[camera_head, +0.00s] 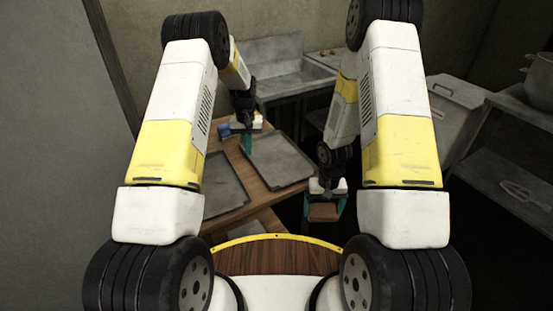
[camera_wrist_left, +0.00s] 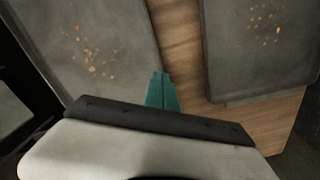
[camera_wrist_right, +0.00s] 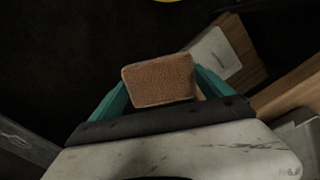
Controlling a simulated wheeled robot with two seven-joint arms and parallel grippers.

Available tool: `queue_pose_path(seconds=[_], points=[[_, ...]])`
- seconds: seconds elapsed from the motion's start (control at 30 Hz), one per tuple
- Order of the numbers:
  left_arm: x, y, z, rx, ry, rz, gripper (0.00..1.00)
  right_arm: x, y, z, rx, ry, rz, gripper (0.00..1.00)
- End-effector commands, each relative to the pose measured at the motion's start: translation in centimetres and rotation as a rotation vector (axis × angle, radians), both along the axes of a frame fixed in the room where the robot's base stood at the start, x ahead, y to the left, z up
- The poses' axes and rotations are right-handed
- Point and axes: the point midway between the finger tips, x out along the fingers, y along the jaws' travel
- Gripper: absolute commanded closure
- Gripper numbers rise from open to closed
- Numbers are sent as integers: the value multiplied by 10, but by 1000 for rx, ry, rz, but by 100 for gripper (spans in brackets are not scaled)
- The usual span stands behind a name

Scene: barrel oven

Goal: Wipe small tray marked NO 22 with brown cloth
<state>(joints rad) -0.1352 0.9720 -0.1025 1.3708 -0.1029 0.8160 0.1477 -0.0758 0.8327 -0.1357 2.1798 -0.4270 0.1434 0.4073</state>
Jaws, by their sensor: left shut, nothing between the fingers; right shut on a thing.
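Two grey trays lie on the wooden table: one at the left (camera_head: 222,185), partly hidden by my left arm, and one further right (camera_head: 278,160). In the left wrist view both trays, one on the left (camera_wrist_left: 95,35) and one on the right (camera_wrist_left: 255,60), bear orange-brown specks. No NO 22 marking is legible. My left gripper (camera_head: 246,146) is shut and empty, near the further-right tray's left corner; its fingertips (camera_wrist_left: 161,88) show between the trays. My right gripper (camera_head: 324,208) is shut on the brown cloth (camera_wrist_right: 158,80), which looks like a folded block, right of the table.
A blue item (camera_head: 224,130) lies at the table's (camera_head: 258,198) back left. A metal sink (camera_head: 285,70) stands behind. A grey lidded bin (camera_head: 455,110) and a shelf (camera_head: 510,175) with a pot (camera_head: 540,85) stand at right. The floor right of the table is dark.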

Motion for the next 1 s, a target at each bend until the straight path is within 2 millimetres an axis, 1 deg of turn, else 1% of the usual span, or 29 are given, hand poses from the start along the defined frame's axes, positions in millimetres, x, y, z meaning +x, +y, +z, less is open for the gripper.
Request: queue_pose_path(seconds=[0.17, 0.37, 1.0], points=[[0, 0, -3, 0, 0, 0, 100, 0, 0, 0, 0, 0, 0, 42], [0, 0, 2, 0, -1, 0, 100, 0, 0, 0, 0, 0, 0, 42], [1, 0, 52, 0, -1, 0, 100, 0, 0, 0, 0, 0, 0, 42]])
